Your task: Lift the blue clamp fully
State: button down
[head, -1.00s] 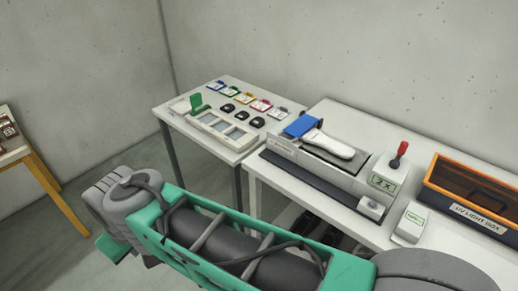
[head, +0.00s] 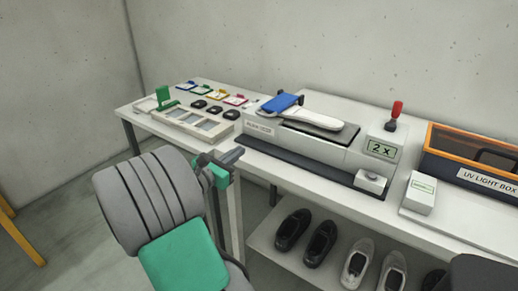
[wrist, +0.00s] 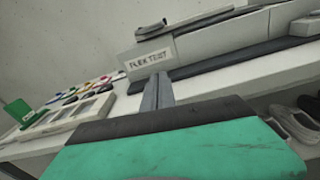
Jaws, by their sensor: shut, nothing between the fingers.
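The blue clamp (head: 283,103) is a flat blue plate at the left end of the grey flex test machine (head: 345,153). It lies over one end of a white shoe (head: 318,119), slightly tilted; I cannot tell whether it touches the shoe. My gripper (head: 232,155) is shut and empty, in front of the table edge, lower and to the left of the clamp. In the wrist view its closed fingers (wrist: 157,92) point toward the machine's "FLEX TEST" label. The blue plate is not clearly seen there.
A red-topped lever (head: 395,113) and a "2 X" display (head: 382,149) stand right of the shoe. An orange-edged UV light box (head: 475,160) is farther right. A pale tray (head: 200,123) and coloured cards are at the left. Several shoes (head: 320,242) are on the lower shelf.

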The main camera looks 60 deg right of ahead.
jog(key=shift+s+d+r+n+h, duration=0.2)
jog(key=shift+s+r+n+h, duration=0.15)
jog(key=shift+n, duration=0.25)
jog(key=shift+w+d+f, duration=0.1)
jog(key=d, duration=0.3)
jog(key=s+d, duration=0.1)
jog(key=d, duration=0.5)
jog(key=shift+s+d+b, duration=0.15)
jog(key=shift+s+b, duration=0.15)
jog(key=r, duration=0.2)
jog(key=d+r, duration=0.1)
jog(key=r, duration=0.1)
jog(key=shift+d+r, duration=0.1)
